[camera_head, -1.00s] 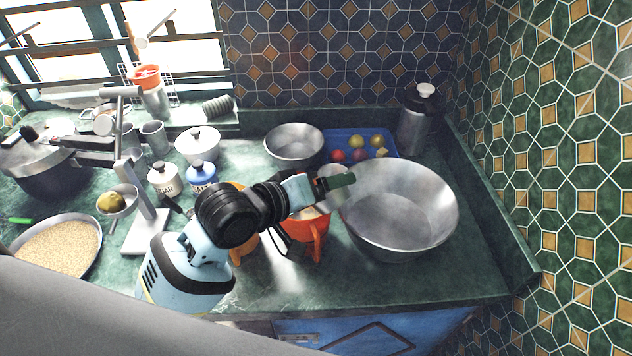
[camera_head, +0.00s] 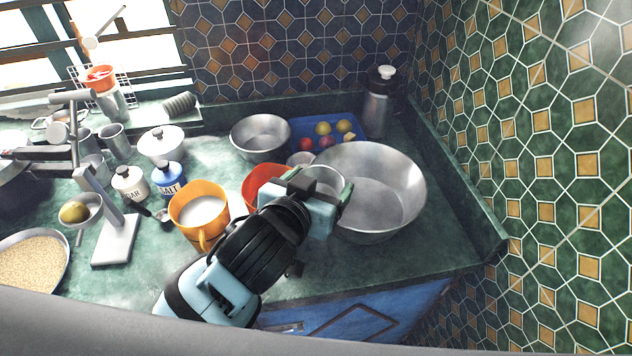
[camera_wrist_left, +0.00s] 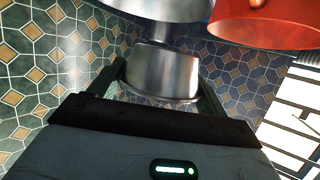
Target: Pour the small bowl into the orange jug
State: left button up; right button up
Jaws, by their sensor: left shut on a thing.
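My left gripper (camera_head: 330,195) is shut on the small bowl (camera_head: 323,178), a grey metal vessel. It holds it above the counter, between the red-orange jug (camera_head: 262,182) and the large metal basin (camera_head: 385,200), overlapping the basin's near left rim in the picture. In the left wrist view the small bowl (camera_wrist_left: 162,72) sits between the two fingers; its contents do not show clearly. The red-orange jug is partly hidden by my gripper and shows at the top right of the wrist view (camera_wrist_left: 265,25). A yellow-orange jug (camera_head: 187,230) with white contents stands left of it. My right gripper is not in view.
A metal bowl (camera_head: 246,147), a blue tray (camera_head: 352,150) with fruit and a metal canister (camera_head: 377,112) stand behind. Salt (camera_head: 168,183) and sugar (camera_head: 130,184) pots and a scale stand to the left. Counter right of the basin is clear.

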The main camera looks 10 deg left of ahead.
pick_arm(q)
jog(key=shift+r, duration=2)
